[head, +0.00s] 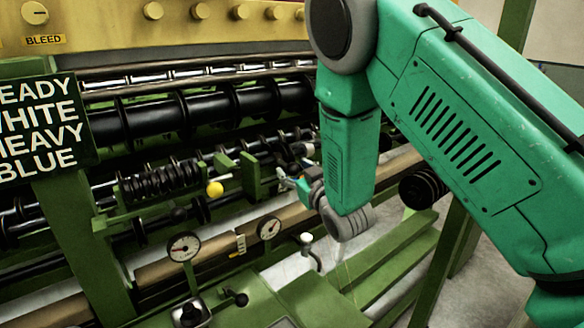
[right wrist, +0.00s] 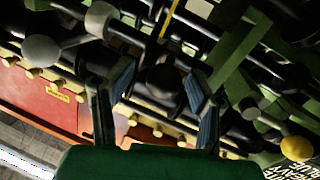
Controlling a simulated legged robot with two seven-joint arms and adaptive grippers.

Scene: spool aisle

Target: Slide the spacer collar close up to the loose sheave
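My right gripper (head: 290,178) reaches the shafts from the right, its blue-padded fingers partly hidden by my wrist in the head view. In the right wrist view the right gripper (right wrist: 163,78) is open. A dark rounded part (right wrist: 166,80) shows between its fingers, with gaps on both sides; I cannot tell whether this is the spacer collar or the loose sheave. A black ribbed stack (head: 160,183) sits on a shaft to the left of the gripper in the head view. I cannot pick out the loose sheave with certainty. My left gripper is not in view.
A green upright bracket (head: 250,175) and a yellow ball (head: 215,188) stand between the stack and my gripper. Dial gauges (head: 184,247) and a knobbed lever (head: 308,240) rise in front. Long black rollers (head: 190,112) run behind. A sign (head: 40,130) stands at left.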

